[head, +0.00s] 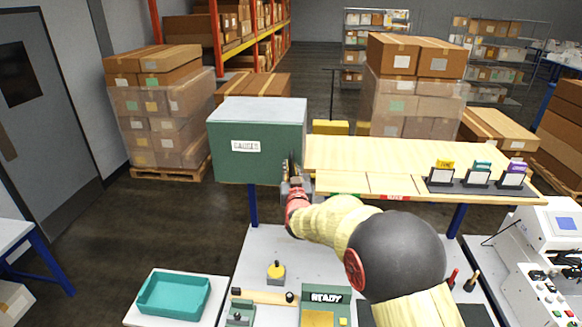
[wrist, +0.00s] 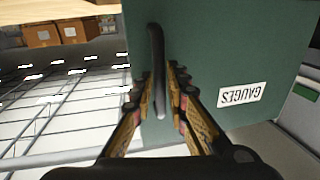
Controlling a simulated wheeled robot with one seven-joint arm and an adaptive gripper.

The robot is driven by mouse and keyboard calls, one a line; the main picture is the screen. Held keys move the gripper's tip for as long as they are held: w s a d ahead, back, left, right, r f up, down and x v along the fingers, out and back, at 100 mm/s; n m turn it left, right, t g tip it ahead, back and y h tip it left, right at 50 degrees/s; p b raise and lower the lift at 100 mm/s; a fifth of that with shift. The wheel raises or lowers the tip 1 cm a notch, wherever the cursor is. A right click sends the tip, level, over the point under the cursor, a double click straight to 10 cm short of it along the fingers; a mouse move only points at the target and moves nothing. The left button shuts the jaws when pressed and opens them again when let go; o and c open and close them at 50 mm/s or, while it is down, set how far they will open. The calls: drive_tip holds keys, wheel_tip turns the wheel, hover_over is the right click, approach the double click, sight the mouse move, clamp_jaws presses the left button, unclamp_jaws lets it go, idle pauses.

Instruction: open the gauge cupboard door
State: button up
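The gauge cupboard (head: 258,142) is a green box with a pale grey top and a white "GAUGES" label (head: 246,146), standing at the back of the bench. Its front door looks shut in the head view. In the wrist view the green door (wrist: 215,50) fills the upper right, with its label upside down. A dark curved bar handle (wrist: 156,50) stands on the door near one edge. My gripper (head: 293,172) is at the right end of the cupboard front. In the wrist view its fingers (wrist: 160,85) are apart, one on each side of the handle, with small gaps; contact is unclear.
A wooden shelf (head: 400,160) adjoins the cupboard on the right, with small labelled stands (head: 476,178) on it.

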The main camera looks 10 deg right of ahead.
drive_tip(key=shift+w, duration=0.15)
drive_tip(key=shift+c, duration=0.5)
clamp_jaws()
